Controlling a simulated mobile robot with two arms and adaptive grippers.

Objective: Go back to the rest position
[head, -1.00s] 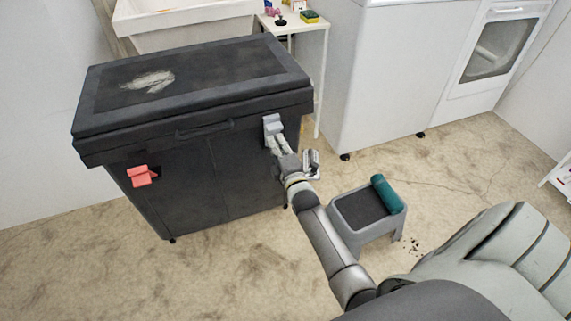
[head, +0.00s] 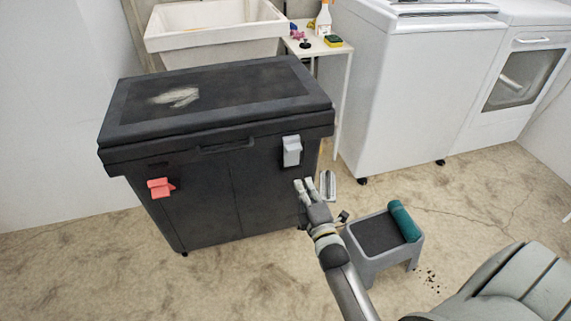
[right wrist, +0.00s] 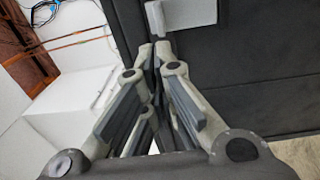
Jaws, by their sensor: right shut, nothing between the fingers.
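My right gripper (head: 305,186) is just in front of the black lidded chest (head: 215,190), below the grey latch (head: 291,151) on its right front. Its fingers are together with nothing between them, and it appears clear of the latch. In the right wrist view the shut fingers (right wrist: 152,52) point at the chest's dark front, with the grey latch (right wrist: 185,12) just beyond the tips. A red latch (head: 160,187) is on the chest's left front. The chest lid is down. My left gripper is not in view.
A grey step stool (head: 372,262) with a teal roll (head: 404,221) stands right of my forearm. Behind are a white sink (head: 215,32), a small white table (head: 326,50) and a white washer (head: 400,90). Floor at the left front is clear.

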